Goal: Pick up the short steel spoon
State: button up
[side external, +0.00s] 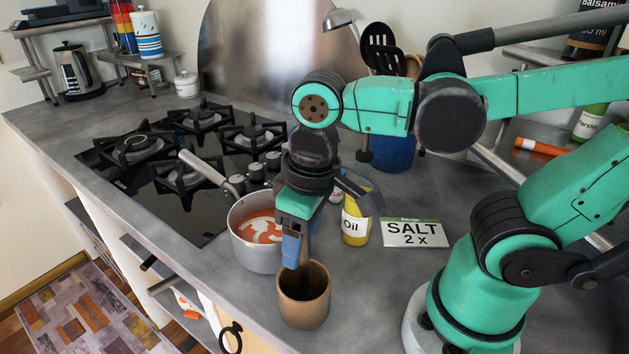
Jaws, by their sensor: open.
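I cannot make out a short steel spoon in this view. My gripper (296,252) points down, its blue-padded fingers right above and behind the mouth of a brown cup (303,310). It is open, but the gap between the fingers is hard to see. The fingertips overlap the cup's rim in the picture, and I cannot tell whether they are inside it. The cup stands upright on the counter, and its inside is dark and mostly hidden.
A saucepan (257,258) of orange soup stands just left of my gripper, its handle towards the stove (170,165). A yellow oil bottle (355,222) and a "SALT 2 x" card (411,233) are to the right. A blue utensil holder (393,152) stands behind.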

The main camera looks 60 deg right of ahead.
grip_shut()
dwell(0.5)
